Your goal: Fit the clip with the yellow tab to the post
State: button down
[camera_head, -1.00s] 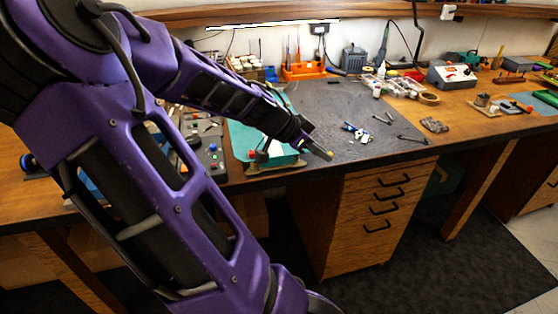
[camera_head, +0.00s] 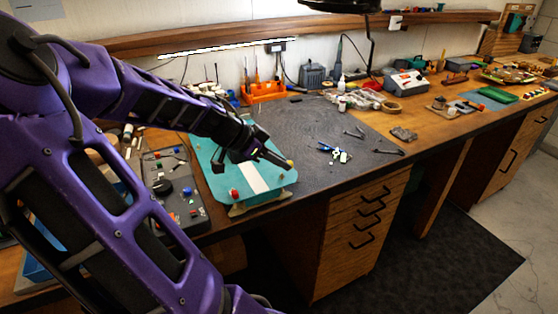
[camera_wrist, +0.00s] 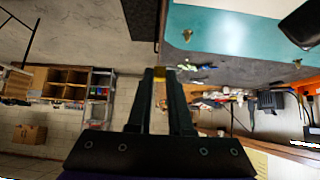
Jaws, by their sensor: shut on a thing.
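My gripper (camera_head: 272,157) is shut on the clip with the yellow tab (camera_head: 290,163), which shows as a small yellow spot at the fingertips. In the wrist view the yellow tab (camera_wrist: 159,75) sits between the fingertips; the rest of the clip is too small to make out. The teal car body (camera_head: 262,197) with a white stripe lies below and beside my gripper at the bench's front edge. Two small brass-coloured posts (camera_wrist: 187,35) stand out from the teal body in the wrist view, apart from the clip. A red spot (camera_head: 234,194) marks the body's front left corner.
A dark tray of small parts (camera_head: 172,190) lies left of the car body. On the grey mat (camera_head: 310,125) lie a small blue-and-white item (camera_head: 335,153) and several dark tools. An orange tool holder (camera_head: 264,94) stands behind. The mat right of my gripper is mostly clear.

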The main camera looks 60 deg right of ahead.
jog(key=shift+f+b, duration=2.2)
jog(key=shift+f, duration=0.7)
jog(key=shift+w+d, duration=0.4)
jog(key=shift+w, duration=0.4)
jog(key=c, duration=0.8)
grip_release()
jog(key=shift+o, duration=0.2)
jog(key=p+v, duration=0.3)
jog(key=v, duration=1.4)
jog(key=shift+r, duration=0.2)
jog(key=shift+a, duration=0.1)
